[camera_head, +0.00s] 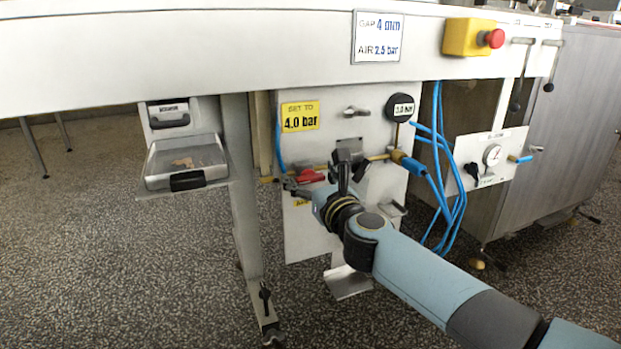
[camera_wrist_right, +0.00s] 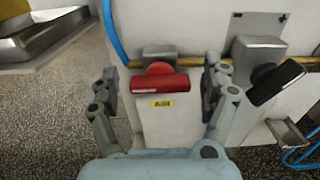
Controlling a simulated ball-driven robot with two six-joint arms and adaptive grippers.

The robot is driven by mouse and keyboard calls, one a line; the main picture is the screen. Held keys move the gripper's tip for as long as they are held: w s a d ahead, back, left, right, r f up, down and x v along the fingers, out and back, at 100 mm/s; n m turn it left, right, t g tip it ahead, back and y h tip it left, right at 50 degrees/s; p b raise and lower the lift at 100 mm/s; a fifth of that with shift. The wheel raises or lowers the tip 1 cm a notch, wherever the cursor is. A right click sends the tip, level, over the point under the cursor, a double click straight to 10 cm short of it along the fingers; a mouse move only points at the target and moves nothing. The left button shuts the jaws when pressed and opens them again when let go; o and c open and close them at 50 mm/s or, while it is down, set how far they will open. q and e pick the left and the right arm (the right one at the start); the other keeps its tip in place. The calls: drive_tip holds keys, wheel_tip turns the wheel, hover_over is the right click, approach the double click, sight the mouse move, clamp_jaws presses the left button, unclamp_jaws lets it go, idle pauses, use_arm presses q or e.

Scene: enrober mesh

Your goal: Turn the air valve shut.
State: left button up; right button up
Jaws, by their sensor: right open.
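The air valve has a red handle (camera_head: 310,176) on a brass pipe at the white panel under the machine. In the right wrist view the red handle (camera_wrist_right: 158,84) lies crosswise, roughly in line with the brass pipe (camera_wrist_right: 188,62). A small yellow label (camera_wrist_right: 163,104), apparently reading AIR, sits below it. My right gripper (camera_head: 316,177) is at the panel, in front of the valve. In the right wrist view its open fingers (camera_wrist_right: 161,80) stand left and right of the handle, with visible gaps on both sides. My left gripper is not in view.
A black-handled grey valve or regulator (camera_wrist_right: 274,82) sits close right of my right finger. A round gauge (camera_head: 401,107), a yellow 4.0 bar sign (camera_head: 300,116) and blue hoses (camera_head: 440,180) are nearby. A tray (camera_head: 187,163) hangs left. A red emergency button (camera_head: 491,39) is above right.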

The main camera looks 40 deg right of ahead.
drive_tip(key=shift+w, duration=0.15)
drive_tip(key=c, duration=1.2)
